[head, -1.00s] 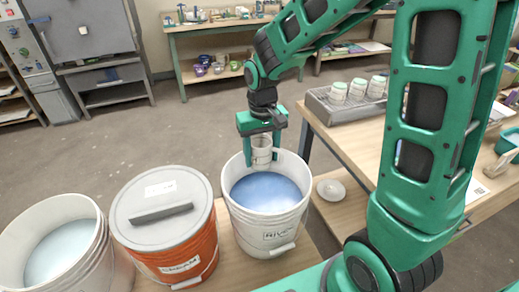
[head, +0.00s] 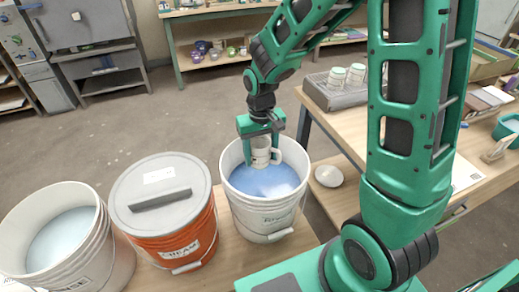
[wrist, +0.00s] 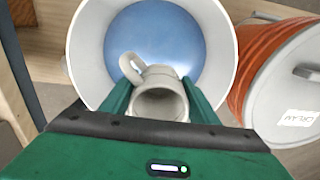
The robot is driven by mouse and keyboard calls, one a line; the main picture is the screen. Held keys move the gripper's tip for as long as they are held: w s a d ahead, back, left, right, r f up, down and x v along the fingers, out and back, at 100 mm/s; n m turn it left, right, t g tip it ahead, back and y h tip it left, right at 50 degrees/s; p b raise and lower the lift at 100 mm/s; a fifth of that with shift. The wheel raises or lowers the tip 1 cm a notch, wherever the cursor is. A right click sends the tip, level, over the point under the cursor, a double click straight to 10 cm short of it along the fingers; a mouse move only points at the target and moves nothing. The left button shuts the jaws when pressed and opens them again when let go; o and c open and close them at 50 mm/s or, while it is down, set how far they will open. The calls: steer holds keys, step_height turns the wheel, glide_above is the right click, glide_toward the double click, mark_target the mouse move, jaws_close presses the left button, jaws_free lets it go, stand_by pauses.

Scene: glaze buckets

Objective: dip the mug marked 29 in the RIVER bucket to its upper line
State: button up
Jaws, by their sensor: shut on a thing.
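My gripper (head: 262,150) is shut on a pale mug (head: 261,147), which it holds upright inside the mouth of a white bucket (head: 264,214) of blue glaze (head: 266,179). In the wrist view the mug (wrist: 160,103) sits between the fingers of my gripper (wrist: 160,100), with its handle toward the glaze (wrist: 155,45). No mark or line on the mug can be read. The bucket's front label is too small to read surely now; earlier it looked like RIVER. I cannot tell if the mug's base touches the glaze.
An orange bucket (head: 185,249) labelled CREAM has a grey lid (head: 162,208). A white bucket (head: 110,258) of pale glaze stands at left. A white bowl (head: 329,176) is right of the blue-glaze bucket. A grey tray (head: 325,97) with pale cups is on the right table.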

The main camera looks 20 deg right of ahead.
step_height(320, 180, down, 9)
steer(key=shift+f, duration=0.15)
stand_by(0.9)
step_height(320, 180, down, 8)
steer(key=shift+r, duration=0.25)
stand_by(1.2)
steer(key=shift+f, duration=0.1)
stand_by(0.4)
stand_by(1.7)
step_height(320, 180, up, 9)
steer(key=shift+f, duration=0.2)
stand_by(0.7)
stand_by(1.2)
